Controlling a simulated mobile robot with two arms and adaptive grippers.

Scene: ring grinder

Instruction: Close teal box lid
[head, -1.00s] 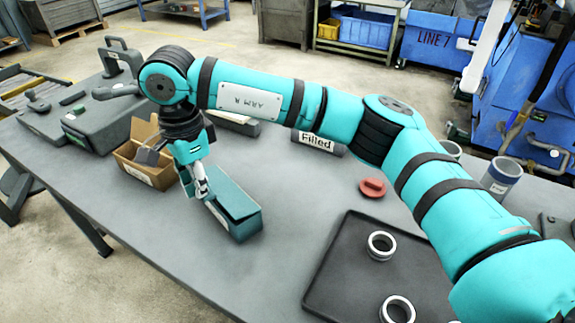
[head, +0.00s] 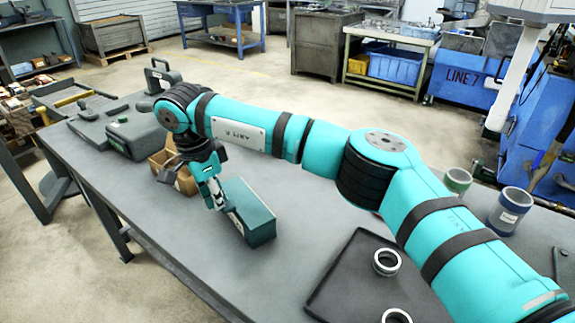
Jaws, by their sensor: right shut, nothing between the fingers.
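The teal box (head: 252,212) stands on the grey table in the middle of the head view. Its lid looks down, lying flat over the top, though the end by my gripper is partly hidden. My right gripper (head: 219,203) is shut and empty, pointing down at the left end of the box, at or against the lid's edge. I cannot tell whether it touches. My left gripper is not in view.
A cardboard box (head: 178,172) stands behind my right gripper. A dark tray (head: 335,283) with white rings (head: 386,261) lies at the front right. Cups (head: 509,210) stand at the right. The table (head: 150,215) is clear left of the teal box.

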